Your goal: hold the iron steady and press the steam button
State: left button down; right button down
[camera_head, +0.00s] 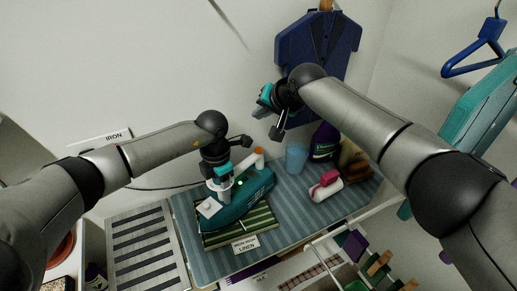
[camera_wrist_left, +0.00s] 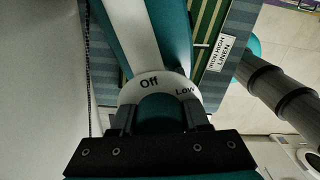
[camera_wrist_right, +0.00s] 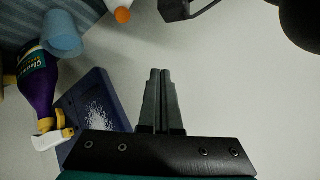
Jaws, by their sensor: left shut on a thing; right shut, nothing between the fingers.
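The teal iron (camera_head: 252,203) stands on a green striped cloth (camera_head: 263,219) on the blue striped board. A white part with an orange top (camera_head: 259,152) rises at its far end. My left gripper (camera_head: 221,182) is shut on the iron from above. In the left wrist view, the left fingers (camera_wrist_left: 160,118) straddle a teal part of the iron within a white ring (camera_wrist_left: 150,87) marked Off and Low. My right gripper (camera_head: 259,112) is raised near the wall, above the board. In the right wrist view, its fingers (camera_wrist_right: 161,75) are together and empty. I cannot tell which part is the steam button.
A blue cup (camera_head: 296,158), a purple bottle (camera_head: 323,143), and a white and red object (camera_head: 326,187) stand right of the iron. A label (camera_head: 245,245) reading IRON HIGH LINEN is at the front. A slatted metal rack (camera_head: 143,246) lies left.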

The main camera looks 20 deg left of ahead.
jog(key=shift+f, duration=4.45)
jog(key=shift+f, duration=0.1)
jog(key=shift+f, duration=0.3)
jog(key=shift+r, duration=0.1)
jog(key=shift+r, duration=0.35)
jog(key=shift+r, duration=0.1)
notch_tip(320, 180, up, 5)
jog(key=shift+f, duration=0.1)
